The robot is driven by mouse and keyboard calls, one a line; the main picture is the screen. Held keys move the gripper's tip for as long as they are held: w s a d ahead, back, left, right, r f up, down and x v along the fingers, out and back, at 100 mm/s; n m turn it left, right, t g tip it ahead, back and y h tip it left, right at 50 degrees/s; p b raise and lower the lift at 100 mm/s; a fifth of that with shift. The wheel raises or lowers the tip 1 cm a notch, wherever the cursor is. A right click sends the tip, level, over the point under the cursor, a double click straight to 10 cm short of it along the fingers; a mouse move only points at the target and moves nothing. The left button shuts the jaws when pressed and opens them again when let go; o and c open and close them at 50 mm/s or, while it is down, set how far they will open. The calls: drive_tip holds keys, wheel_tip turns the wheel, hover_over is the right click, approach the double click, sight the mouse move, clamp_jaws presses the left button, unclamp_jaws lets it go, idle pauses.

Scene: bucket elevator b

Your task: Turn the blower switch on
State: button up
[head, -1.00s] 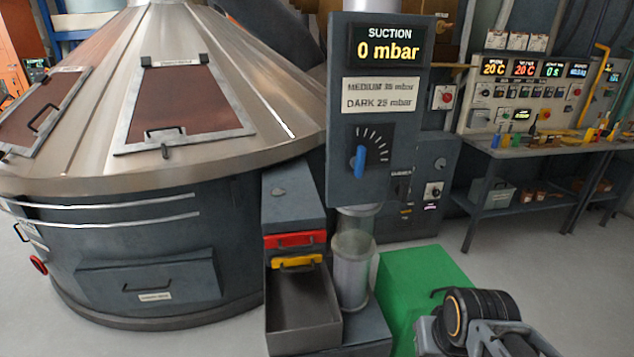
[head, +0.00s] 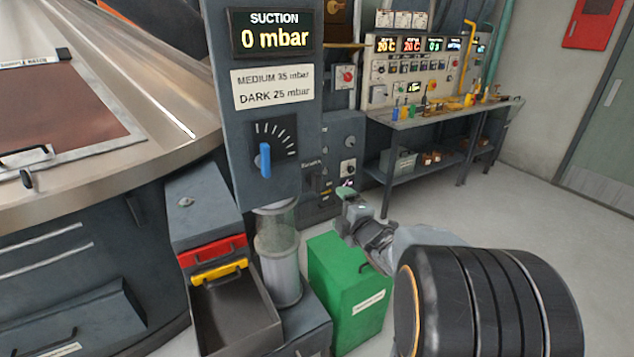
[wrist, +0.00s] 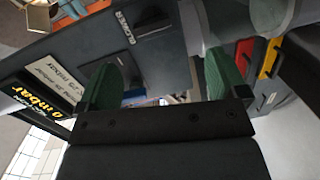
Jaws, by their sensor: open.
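The grey control cabinet (head: 340,135) stands behind the suction column. My gripper (head: 350,200) is in front of the cabinet's lower part in the head view, apart from the controls as far as I can see. In the wrist view its green-padded fingers (wrist: 163,85) are spread with nothing between them. A black block (wrist: 150,20) beside a white label shows beyond them.
The suction column (head: 265,130) reads 0 mbar and has a blue dial pointer (head: 265,160). A green box (head: 348,295) stands below my arm. Red (head: 212,250) and yellow (head: 220,271) handles lie left. A workbench (head: 440,115) stands behind; floor at right is clear.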

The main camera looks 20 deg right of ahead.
sight(318, 185)
drive_tip(key=w+p, duration=0.1)
drive_tip(key=w, duration=0.3)
drive_tip(key=w+a+n+y+p, duration=0.1)
drive_tip(key=w, duration=0.4)
drive_tip(key=w+n+y+p, duration=0.1)
drive_tip(key=w, duration=0.3)
drive_tip(key=shift+w+a+r+t, duration=0.2)
drive_tip(key=shift+a+r+t, duration=0.05)
drive_tip(key=shift+t, duration=0.15)
drive_tip(key=c, duration=0.9)
drive_tip(key=shift+c, duration=0.2)
